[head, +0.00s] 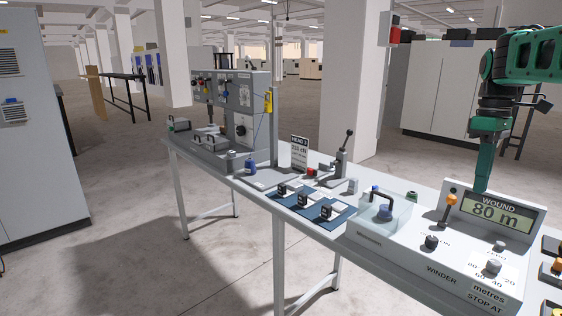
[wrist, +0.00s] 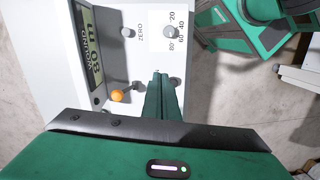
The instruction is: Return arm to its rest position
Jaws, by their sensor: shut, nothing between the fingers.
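My gripper (head: 483,188) is green and dark, and points down at the right of the head view, in front of or above the winder's display. It is shut and holds nothing. In the wrist view the shut green fingers (wrist: 160,76) reach over the winder's white panel. The winder (head: 400,262) is a white box with a display (head: 497,212) reading "WOUND 80 m". The same display (wrist: 91,55) shows in the wrist view. Whether the fingers touch the winder cannot be told.
An orange-tipped lever (head: 449,206) and knobs (head: 494,267) stand up from the winder. A clear cover (head: 384,215), a lever press (head: 341,160) and a grey control cabinet (head: 238,110) share the long table. A wide pillar (head: 352,85) stands behind.

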